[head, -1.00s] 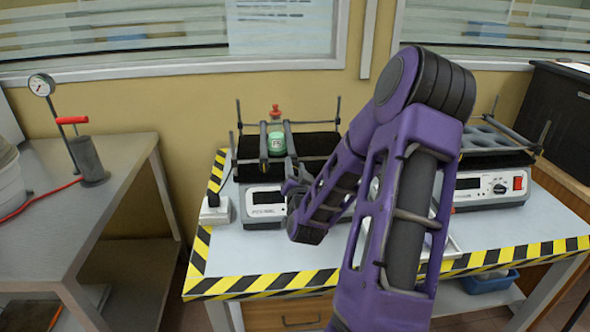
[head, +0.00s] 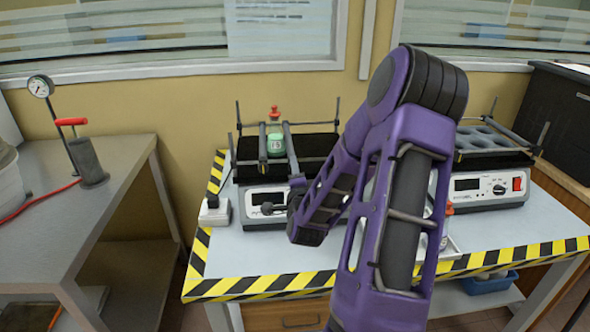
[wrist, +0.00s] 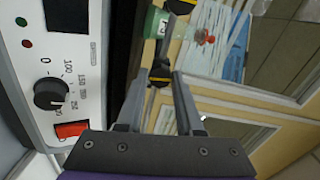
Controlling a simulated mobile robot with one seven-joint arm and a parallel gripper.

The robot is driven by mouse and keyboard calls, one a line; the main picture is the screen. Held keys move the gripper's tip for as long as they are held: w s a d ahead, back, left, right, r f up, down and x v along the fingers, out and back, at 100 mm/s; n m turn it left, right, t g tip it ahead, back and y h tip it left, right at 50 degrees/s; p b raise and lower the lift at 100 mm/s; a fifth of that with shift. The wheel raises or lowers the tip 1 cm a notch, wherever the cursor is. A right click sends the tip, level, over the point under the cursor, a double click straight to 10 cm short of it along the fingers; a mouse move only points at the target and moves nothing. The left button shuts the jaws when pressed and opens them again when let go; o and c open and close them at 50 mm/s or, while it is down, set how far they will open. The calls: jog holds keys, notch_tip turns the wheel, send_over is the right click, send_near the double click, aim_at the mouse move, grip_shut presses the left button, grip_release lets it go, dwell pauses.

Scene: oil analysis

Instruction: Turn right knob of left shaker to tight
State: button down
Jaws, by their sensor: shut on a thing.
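The left shaker (head: 262,195) stands on the bench with a black platform and clamp bars. In the wrist view, the right knob (wrist: 160,75), black with yellow, lies between the fingertips of my gripper (wrist: 158,82), which is shut on it. The left knob (wrist: 181,5) is at the top edge, outside the fingers.
The shaker's front panel, with a black dial (wrist: 50,94) and red switch (wrist: 71,130), is close on the left in the wrist view. A second shaker (head: 488,186) stands right of my arm. A grey side table (head: 105,165) is at left. The bench front is largely clear.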

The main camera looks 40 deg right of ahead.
jog(key=shift+m, duration=0.8)
jog(key=c, duration=0.6)
grip_release()
